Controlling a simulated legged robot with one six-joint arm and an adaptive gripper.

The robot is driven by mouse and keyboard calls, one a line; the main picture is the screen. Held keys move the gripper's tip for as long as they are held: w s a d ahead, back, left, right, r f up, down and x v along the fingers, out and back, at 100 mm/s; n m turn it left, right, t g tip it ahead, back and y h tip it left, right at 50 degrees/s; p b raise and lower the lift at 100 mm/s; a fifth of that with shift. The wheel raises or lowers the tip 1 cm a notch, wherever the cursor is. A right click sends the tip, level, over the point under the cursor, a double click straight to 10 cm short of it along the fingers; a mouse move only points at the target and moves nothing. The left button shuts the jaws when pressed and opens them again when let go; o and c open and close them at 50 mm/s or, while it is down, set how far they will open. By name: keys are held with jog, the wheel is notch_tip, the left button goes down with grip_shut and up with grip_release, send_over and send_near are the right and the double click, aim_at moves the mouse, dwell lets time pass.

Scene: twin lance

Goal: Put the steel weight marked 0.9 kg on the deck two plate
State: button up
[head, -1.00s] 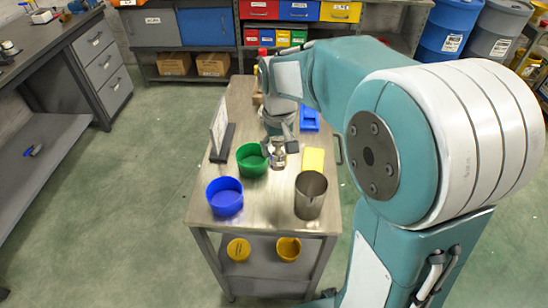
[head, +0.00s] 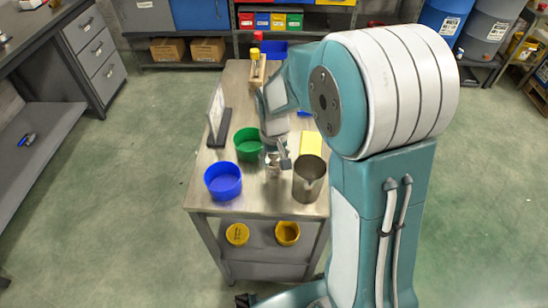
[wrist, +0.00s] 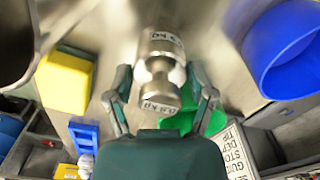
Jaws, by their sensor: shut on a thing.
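The steel weight (wrist: 162,60) is a shiny knobbed cylinder with a narrow neck. In the head view the weight (head: 273,170) is at the front middle of the bench top, partly hidden by my gripper (head: 278,160). In the wrist view my gripper (wrist: 160,82) has a finger on each side of the weight, shut on it. I cannot tell whether the weight is off the bench. No plate labelled deck two is readable; two yellow round pieces, left (head: 237,233) and right (head: 287,233), sit on the lower shelf.
On the bench (head: 240,203), a blue bowl (head: 223,181) and green bowl (head: 248,145) stand left of the weight. A steel beaker (head: 308,180) and yellow block (head: 312,143) are at right. An upright sign (head: 217,110) stands at the left edge.

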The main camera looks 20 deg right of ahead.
jog(key=o, duration=1.3)
